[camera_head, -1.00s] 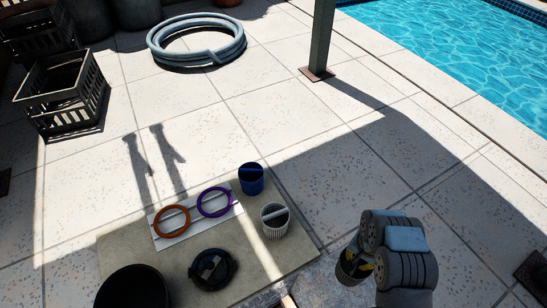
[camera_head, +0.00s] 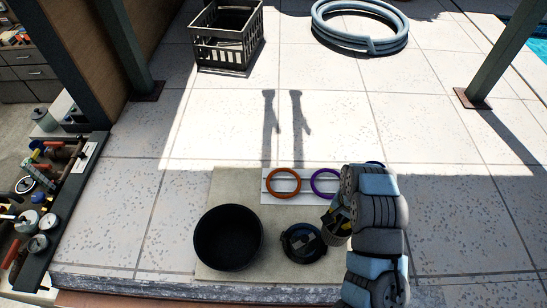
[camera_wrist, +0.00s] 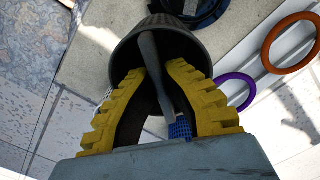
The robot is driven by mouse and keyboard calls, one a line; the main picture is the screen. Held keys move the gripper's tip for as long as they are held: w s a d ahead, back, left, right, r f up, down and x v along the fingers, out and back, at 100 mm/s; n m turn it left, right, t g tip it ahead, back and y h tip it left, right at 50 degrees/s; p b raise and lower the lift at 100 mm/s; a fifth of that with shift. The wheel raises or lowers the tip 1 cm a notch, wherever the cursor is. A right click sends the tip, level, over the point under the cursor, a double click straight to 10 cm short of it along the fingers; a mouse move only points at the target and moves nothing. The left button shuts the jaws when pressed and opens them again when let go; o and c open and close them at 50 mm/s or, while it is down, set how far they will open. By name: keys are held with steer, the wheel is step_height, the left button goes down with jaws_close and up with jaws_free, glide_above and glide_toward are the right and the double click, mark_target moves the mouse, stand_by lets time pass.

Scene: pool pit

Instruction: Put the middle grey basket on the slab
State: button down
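My gripper (camera_head: 335,214) is over the right part of the beige slab (camera_head: 232,186). Its two yellow fingers, which also show in the wrist view (camera_wrist: 157,73), are closed around the handle of a dark grey basket (camera_head: 338,234). In the wrist view the round basket (camera_wrist: 186,48) hangs with its mouth towards me and the handle bar between the fingers. I cannot tell whether its bottom touches the slab. A blue basket (camera_wrist: 180,130) shows partly behind the right finger. A pale lattice piece (camera_wrist: 107,95) shows by the left finger. My arm hides much of the slab's right end.
A black tub (camera_head: 228,238) and a dark round lid-like item (camera_head: 303,243) lie on the slab, close left of the held basket. An orange ring (camera_head: 283,193) and a purple ring (camera_head: 316,190) lie on a white board behind. Posts stand farther back.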

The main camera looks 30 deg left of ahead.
steer(key=w+a+r+m+b, duration=0.1)
steer(key=w+a+m, duration=0.2)
steer(key=w+a, duration=0.35)
steer(key=w+a+m+b, duration=0.1)
steer(key=w+a+m, duration=0.25)
steer(key=a, duration=0.55)
steer(key=s+a+m+b, duration=0.15)
steer(key=s+a, duration=0.25)
steer(key=a, duration=0.8)
steer(key=s+a+m+b, duration=0.1)
steer(key=s+a+m, duration=0.3)
steer(key=a, duration=0.8)
step_height(320, 180, down, 8)
steer(key=n+b, duration=0.1)
steer(key=b, duration=0.1)
steer(key=shift+s+r+b, duration=0.15)
steer(key=shift+s+b, duration=0.2)
steer(key=shift+s, duration=0.1)
steer(key=shift+f, duration=0.55)
steer(key=c, duration=1.2)
jaws_free()
steer(key=shift+o, duration=0.2)
